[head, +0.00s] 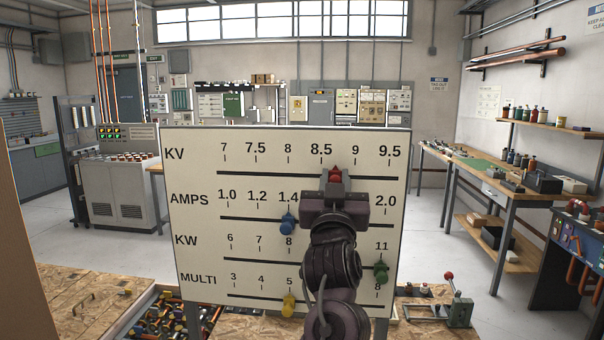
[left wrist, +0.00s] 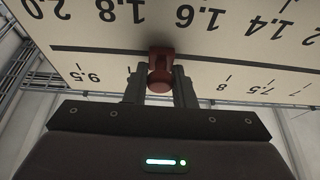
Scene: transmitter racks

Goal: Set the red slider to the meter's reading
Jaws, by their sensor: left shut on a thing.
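The white board (head: 205,255) has rows marked KV, AMPS, KW and MULTI, each with a dark slot. The red slider (head: 335,172) sits in the KV slot, between the 8.5 and 9 marks. My left gripper (head: 336,183) is shut on it from the front, below the KV numbers. In the left wrist view the board appears upside down, and the red slider (left wrist: 160,73) is between the two fingers of the gripper (left wrist: 159,82). I cannot pick out the meter with its reading. My right gripper is not in view.
The blue slider (head: 288,223) is in the AMPS row near 1.4, the green slider (head: 381,271) at the right of KW, and the yellow slider (head: 289,305) near 5 in MULTI. My left arm covers part of the lower rows. A red-knobbed lever (head: 449,276) stands right.

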